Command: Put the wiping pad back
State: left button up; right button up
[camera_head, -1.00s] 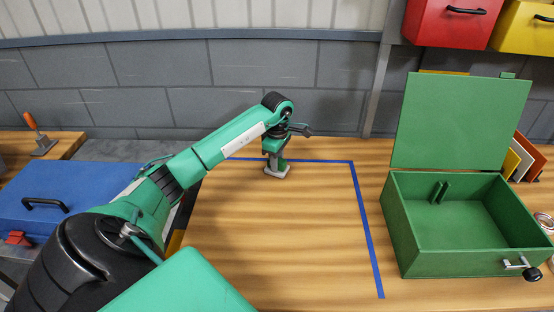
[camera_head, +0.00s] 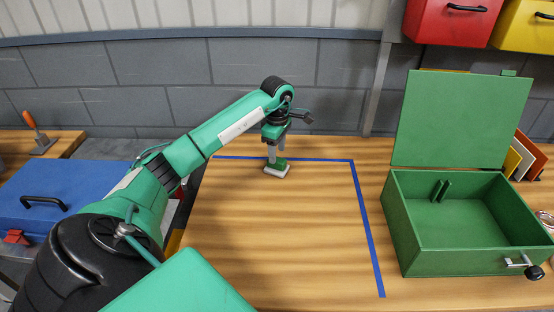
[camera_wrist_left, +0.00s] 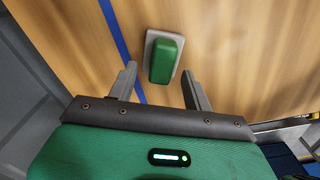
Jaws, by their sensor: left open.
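The wiping pad (camera_head: 277,169) has a green grip on a pale grey base and lies flat on the wooden table near the blue tape at the back. In the left wrist view the pad (camera_wrist_left: 162,60) sits ahead of and between the two fingers. My left gripper (camera_head: 273,160) is right above the pad in the head view. In the left wrist view my left gripper (camera_wrist_left: 157,75) is open, with a finger on either side and nothing held. My right gripper does not show.
A blue case (camera_head: 60,200) is at the left. Blue tape (camera_head: 366,225) marks the table, and the wood between is clear.

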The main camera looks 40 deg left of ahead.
pick_arm(q)
notch_tip(320, 180, up, 6)
jog(key=shift+r+b, duration=0.15)
jog(key=shift+b, duration=0.3)
jog(key=shift+r, duration=0.95)
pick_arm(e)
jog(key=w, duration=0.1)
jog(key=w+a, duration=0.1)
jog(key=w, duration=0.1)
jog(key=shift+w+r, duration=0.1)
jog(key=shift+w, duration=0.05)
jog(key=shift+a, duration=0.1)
